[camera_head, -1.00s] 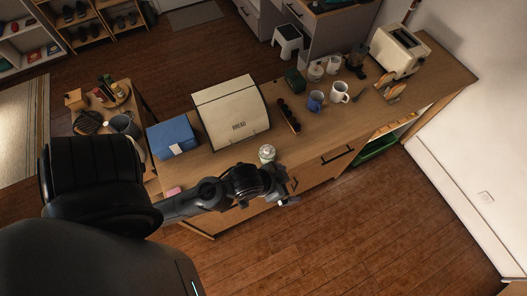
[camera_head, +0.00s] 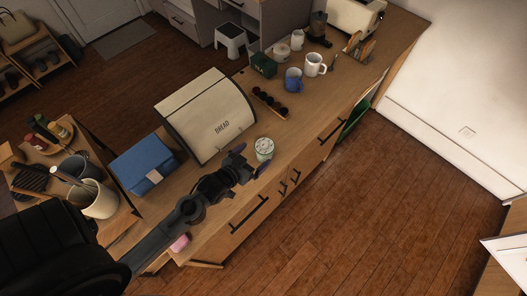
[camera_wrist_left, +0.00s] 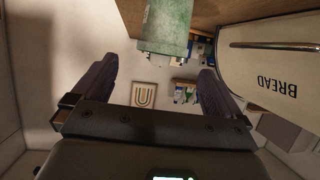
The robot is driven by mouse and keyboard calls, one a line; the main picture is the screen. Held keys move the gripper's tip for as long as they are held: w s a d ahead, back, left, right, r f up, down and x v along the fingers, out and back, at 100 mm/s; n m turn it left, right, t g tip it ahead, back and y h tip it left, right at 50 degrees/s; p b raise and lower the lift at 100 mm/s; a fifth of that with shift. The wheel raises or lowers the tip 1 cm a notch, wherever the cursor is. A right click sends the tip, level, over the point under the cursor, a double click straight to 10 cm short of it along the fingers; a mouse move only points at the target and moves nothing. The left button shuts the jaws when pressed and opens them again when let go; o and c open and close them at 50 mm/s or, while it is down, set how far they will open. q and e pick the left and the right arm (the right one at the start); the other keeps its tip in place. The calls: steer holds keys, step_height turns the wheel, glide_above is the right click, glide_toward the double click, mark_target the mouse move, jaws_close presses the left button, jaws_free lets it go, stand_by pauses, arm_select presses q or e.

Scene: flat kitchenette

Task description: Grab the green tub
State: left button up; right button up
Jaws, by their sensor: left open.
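The green tub (camera_head: 264,146), small and round with a pale green and white top, stands upright on the wooden counter in front of the bread box. In the left wrist view its mottled green side (camera_wrist_left: 166,24) shows at the top centre, beyond the fingertips. My left gripper (camera_head: 251,162) is open and empty, close to the tub at the counter's front edge. In the wrist view the space between the fingers (camera_wrist_left: 157,85) holds nothing. I cannot tell whether a finger touches the tub. My right gripper is out of view.
The cream bread box (camera_head: 207,113) stands close behind the tub, with a blue box (camera_head: 143,164) to its left. A dark rack (camera_head: 270,102), a blue mug (camera_head: 293,79) and a white mug (camera_head: 315,64) stand farther right. The counter right of the tub is clear.

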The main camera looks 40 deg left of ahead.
mark_target(263, 148)
arm_select(q)
steer(key=shift+x, duration=3.95)
steer(key=shift+s+a+f, duration=0.1)
steer(key=shift+a+f, duration=0.05)
steer(key=c, duration=1.1)
steer(key=shift+c, duration=0.8)
